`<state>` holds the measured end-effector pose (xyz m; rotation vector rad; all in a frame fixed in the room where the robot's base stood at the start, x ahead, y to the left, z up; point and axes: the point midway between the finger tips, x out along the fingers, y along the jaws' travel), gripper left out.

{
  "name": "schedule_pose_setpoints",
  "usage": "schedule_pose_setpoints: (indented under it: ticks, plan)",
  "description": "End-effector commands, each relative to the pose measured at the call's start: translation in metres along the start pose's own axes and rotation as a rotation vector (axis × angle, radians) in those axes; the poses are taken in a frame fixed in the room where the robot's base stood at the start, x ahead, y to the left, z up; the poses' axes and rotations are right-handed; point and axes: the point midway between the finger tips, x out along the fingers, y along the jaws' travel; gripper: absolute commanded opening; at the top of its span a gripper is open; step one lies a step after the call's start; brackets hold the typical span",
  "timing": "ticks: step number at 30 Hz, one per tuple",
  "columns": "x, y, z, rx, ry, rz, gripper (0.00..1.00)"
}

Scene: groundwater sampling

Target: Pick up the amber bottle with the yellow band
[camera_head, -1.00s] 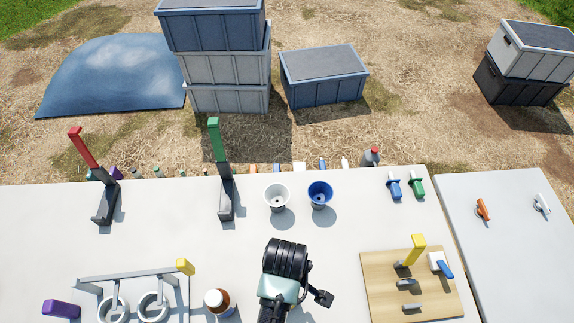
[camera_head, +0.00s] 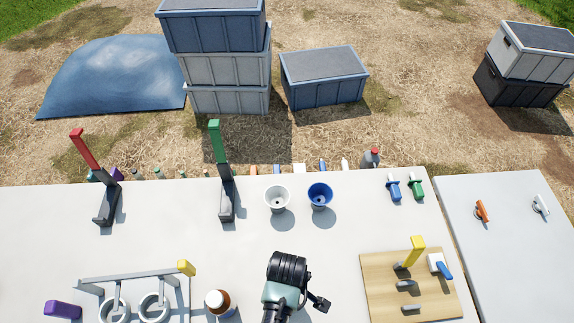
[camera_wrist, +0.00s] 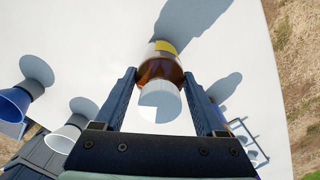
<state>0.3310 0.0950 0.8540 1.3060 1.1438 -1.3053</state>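The amber bottle with the yellow band shows in the wrist view (camera_wrist: 158,68), with a white cap and a yellow band farther from the camera. In the head view my arm is right of the bottle and the fingers are hidden.
A metal rack with rings (camera_head: 130,274) stands left of the bottle. A white cup (camera_head: 277,196) and a blue cup (camera_head: 320,194) stand farther back. A wooden board (camera_head: 380,290) with a yellow-handled item lies to the right. The table between cups and bottle is clear.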

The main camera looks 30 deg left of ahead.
Motion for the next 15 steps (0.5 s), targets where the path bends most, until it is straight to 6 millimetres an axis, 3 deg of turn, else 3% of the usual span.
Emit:
schedule_pose_setpoints:
  ticks: [1,9,15]
  plan:
    - [-0.0001,-0.0001,0.0,0.0,0.0,0.0,0.5]
    - [-0.0002,-0.0002,0.0,0.0,0.0,-0.001,0.01]
    - [-0.0008,0.0004,-0.0002,0.0,0.0,0.001,0.0]
